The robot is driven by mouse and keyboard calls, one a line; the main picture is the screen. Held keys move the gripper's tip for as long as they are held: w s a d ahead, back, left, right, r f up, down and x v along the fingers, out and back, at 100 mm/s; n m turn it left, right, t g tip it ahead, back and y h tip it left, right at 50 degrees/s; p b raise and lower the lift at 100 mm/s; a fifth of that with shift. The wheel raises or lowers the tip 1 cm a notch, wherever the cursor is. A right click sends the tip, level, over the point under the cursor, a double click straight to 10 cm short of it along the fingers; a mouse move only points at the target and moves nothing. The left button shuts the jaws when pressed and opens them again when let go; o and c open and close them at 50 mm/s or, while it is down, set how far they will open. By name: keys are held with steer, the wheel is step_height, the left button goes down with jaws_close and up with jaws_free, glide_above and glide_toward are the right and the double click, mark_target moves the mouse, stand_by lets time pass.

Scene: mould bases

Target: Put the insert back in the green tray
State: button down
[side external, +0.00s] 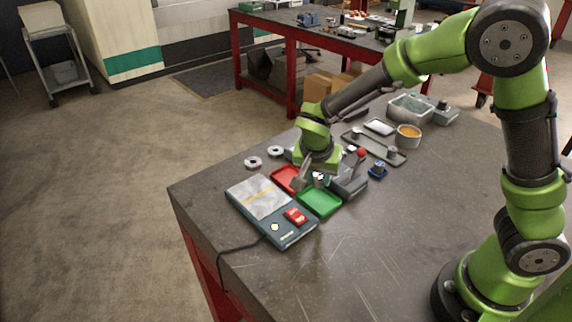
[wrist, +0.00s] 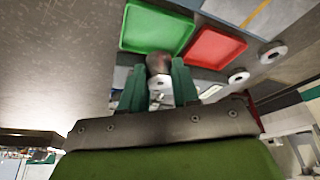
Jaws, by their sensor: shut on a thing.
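The green tray (side external: 320,202) sits on the bench at the front of the work area and also shows at the top of the wrist view (wrist: 155,28). My gripper (side external: 313,178) is low over the far side of the green tray, near the red tray. In the wrist view, its two green fingers (wrist: 158,86) are shut on a grey metal, rounded insert (wrist: 159,63). The insert's end overlaps the green tray's near edge in that view; I cannot tell its height above it. In the side view, the insert is mostly hidden by my gripper.
A red tray (side external: 286,178) lies beside the green tray. A flat blue-grey unit (side external: 243,214) with a red button block stands at left. A grey lever device (side external: 350,182) with a red knob stands close on the right. Two pale rings (side external: 253,162) lie behind. The front bench is clear.

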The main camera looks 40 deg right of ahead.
steer(key=shift+w+d+f+m, duration=0.2)
steer(key=shift+d+m, duration=0.4)
steer(key=shift+m, duration=0.2)
steer(key=shift+f, duration=2.9)
steer(key=c, duration=0.8)
jaws_free()
steer(key=shift+o, duration=0.2)
steer(key=v, duration=1.7)
steer(key=shift+w+a, duration=0.25)
steer(key=shift+w, duration=0.05)
